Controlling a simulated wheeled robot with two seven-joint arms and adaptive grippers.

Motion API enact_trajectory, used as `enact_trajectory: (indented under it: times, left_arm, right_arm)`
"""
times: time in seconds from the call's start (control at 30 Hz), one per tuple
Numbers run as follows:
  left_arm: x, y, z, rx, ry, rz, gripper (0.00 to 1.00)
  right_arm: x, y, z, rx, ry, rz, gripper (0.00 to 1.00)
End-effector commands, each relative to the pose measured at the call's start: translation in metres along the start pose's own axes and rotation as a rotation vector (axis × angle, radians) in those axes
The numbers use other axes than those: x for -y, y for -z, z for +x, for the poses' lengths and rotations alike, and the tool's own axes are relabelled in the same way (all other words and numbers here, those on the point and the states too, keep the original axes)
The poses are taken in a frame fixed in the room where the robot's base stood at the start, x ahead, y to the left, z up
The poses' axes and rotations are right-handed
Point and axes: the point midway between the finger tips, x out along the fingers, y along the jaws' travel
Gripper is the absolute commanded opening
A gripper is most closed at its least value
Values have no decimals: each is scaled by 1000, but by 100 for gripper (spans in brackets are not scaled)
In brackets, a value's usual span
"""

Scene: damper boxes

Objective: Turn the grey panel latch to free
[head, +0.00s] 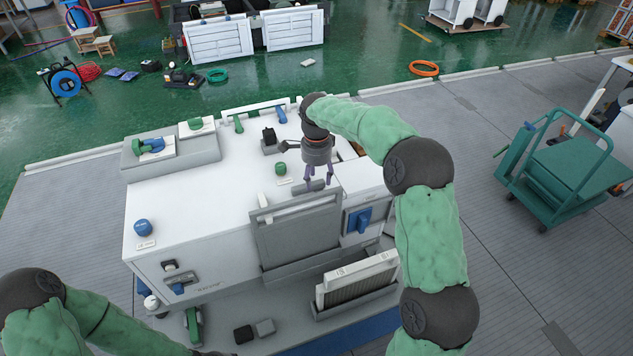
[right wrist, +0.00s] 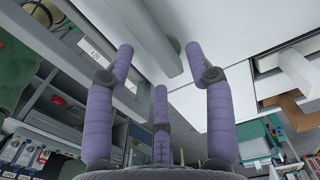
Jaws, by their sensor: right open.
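The grey panel latch (head: 309,186) is a thick bar on top of the white box, at the upper edge of the grey panel (head: 298,228). In the right wrist view, a grey bar that looks like the latch (right wrist: 155,40) runs between and beyond my fingertips. My right gripper (head: 318,182) points down just above the latch, open, with purple fingers spread. In the right wrist view the gripper (right wrist: 159,55) shows nothing held. I cannot tell whether a finger touches the bar. My left arm enters at the lower left, its gripper out of sight.
The white box (head: 190,210) carries a blue knob (head: 142,227), a green knob (head: 280,168) and a blue switch (head: 359,221) on its right front. A filter (head: 358,277) stands in a tray before it. A green cart (head: 575,170) is at right.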

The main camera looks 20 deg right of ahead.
Motion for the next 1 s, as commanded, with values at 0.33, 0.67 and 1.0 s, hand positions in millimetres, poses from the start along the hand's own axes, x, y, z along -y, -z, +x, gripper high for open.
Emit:
enact_trajectory:
  times: [0.33, 0.67, 1.0]
  left_arm:
    - [0, 0, 0, 0, 0, 0, 40]
    - [0, 0, 0, 0, 0, 0, 40]
    - [0, 0, 0, 0, 0, 0, 40]
  right_arm:
    - [1, 0, -69, 1, 5, 1, 54]
    - [0, 0, -95, 0, 1, 1, 54]
    - [0, 0, -95, 0, 1, 1, 54]
